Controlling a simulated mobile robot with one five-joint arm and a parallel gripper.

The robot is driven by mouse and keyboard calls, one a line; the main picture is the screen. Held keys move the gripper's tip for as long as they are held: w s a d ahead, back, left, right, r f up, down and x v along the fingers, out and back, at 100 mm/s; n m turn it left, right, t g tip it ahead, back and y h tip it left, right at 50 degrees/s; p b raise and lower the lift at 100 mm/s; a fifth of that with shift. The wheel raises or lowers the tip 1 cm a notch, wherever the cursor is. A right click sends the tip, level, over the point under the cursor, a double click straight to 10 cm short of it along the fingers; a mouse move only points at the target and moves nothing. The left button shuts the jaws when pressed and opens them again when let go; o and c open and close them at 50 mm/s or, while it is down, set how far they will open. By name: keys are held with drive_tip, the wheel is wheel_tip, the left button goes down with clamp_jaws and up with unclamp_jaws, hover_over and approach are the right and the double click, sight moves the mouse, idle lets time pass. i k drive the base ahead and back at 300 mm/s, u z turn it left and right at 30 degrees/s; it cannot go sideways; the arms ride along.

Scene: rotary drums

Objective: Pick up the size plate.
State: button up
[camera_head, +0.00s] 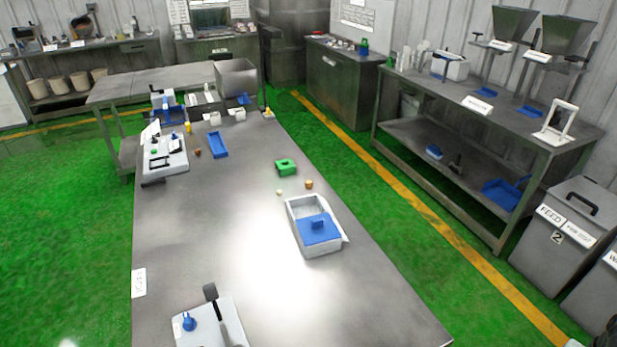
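No label marks a size plate, so I cannot tell for sure which object it is. A green square block with a dark opening (286,167) lies on the long steel table (220,240), right of its middle. Nearer, a light grey box (332,247) holds a flat blue plate with a raised blue knob (320,233), covering the box's near part. My gripper is not in view.
A white device with a black lever (208,318) stands at the table's near end, another white device (164,157) at its left edge. Small orange and pale pieces lie near the green block. The right bench (490,110) holds hoppers; grey feed bins (565,235) stand beside it. Green floor separates table and bench.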

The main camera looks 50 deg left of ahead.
sight(287, 167)
drive_tip(key=z, duration=0.05)
drive_tip(key=i, duration=3.2)
drive_tip(key=u, duration=2.55)
drive_tip(key=i, duration=0.45)
drive_tip(key=u, duration=1.35)
